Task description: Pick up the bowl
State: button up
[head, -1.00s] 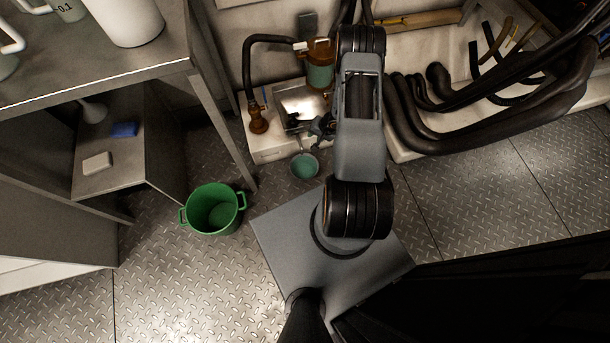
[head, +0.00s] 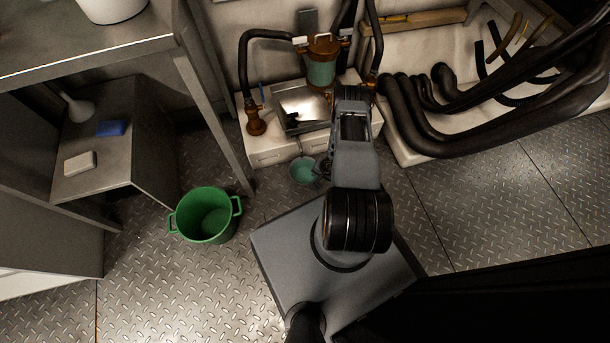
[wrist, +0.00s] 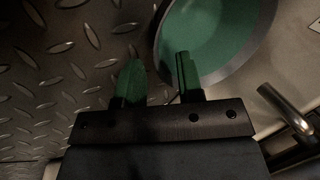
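The bowl (head: 303,172), round with a green inside and a grey rim, is below the front of the white ledge. In the wrist view the bowl (wrist: 225,35) fills the upper middle, partly cut off by the top edge. My gripper (head: 324,169) is at the bowl's right side in the head view, mostly hidden by my arm. The bowl's near wall lies between the fingers in the picture, the right finger over the inside and the left outside. I cannot tell whether they touch.
A metal spout (wrist: 285,108) is close to the bowl's right in the wrist view. The white ledge (head: 268,152) stands behind the bowl. A green bucket (head: 205,214) is to the left on the metal floor. Thick black hoses (head: 460,130) lie at right.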

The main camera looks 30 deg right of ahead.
aim_at(316, 177)
jog(key=shift+b+x, duration=2.1)
jog(key=shift+x, duration=0.6)
jog(key=shift+d, duration=0.15)
jog(key=shift+c, duration=0.2)
grip_shut()
